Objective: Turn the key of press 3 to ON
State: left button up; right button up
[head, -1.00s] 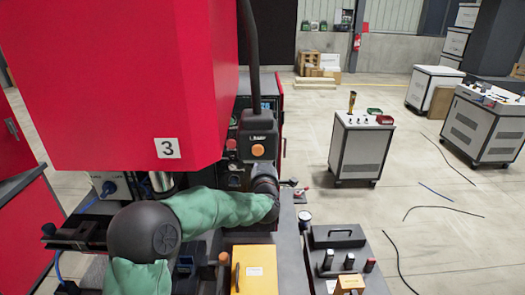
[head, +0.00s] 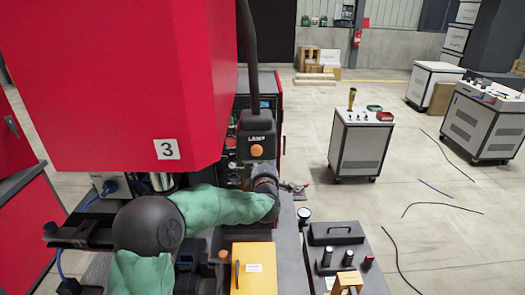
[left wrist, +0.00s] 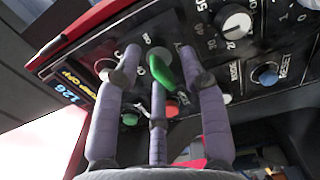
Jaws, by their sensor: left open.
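Press 3 (head: 130,80) is the large red machine with a white "3" label in the head view. My left arm reaches in front of it, and its gripper is largely hidden there behind the wrist. In the left wrist view my left gripper (left wrist: 157,62) is open at the black control panel (left wrist: 205,45). A green key (left wrist: 162,73) stands out from the panel between the fingertips. The fingers are around it, with a gap at the sides; I cannot tell if any touches it. The key's ON mark cannot be read. My right gripper is not in view.
A dial knob (left wrist: 237,25) and a blue reset button (left wrist: 265,74) are right of the key. A green button (left wrist: 130,118) and a lit display (left wrist: 68,88) are left. A black pendant box (head: 257,138) hangs above my wrist. A yellow box (head: 254,268) stands in front.

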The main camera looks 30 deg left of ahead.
pick_arm(q)
jog(key=shift+s+r, duration=0.1)
jog(key=b+v, duration=0.2)
jog(key=v, duration=0.4)
jog(key=shift+s+d, duration=0.2)
jog(key=shift+s, duration=0.1)
jog(key=shift+r, duration=0.1)
dwell(0.5)
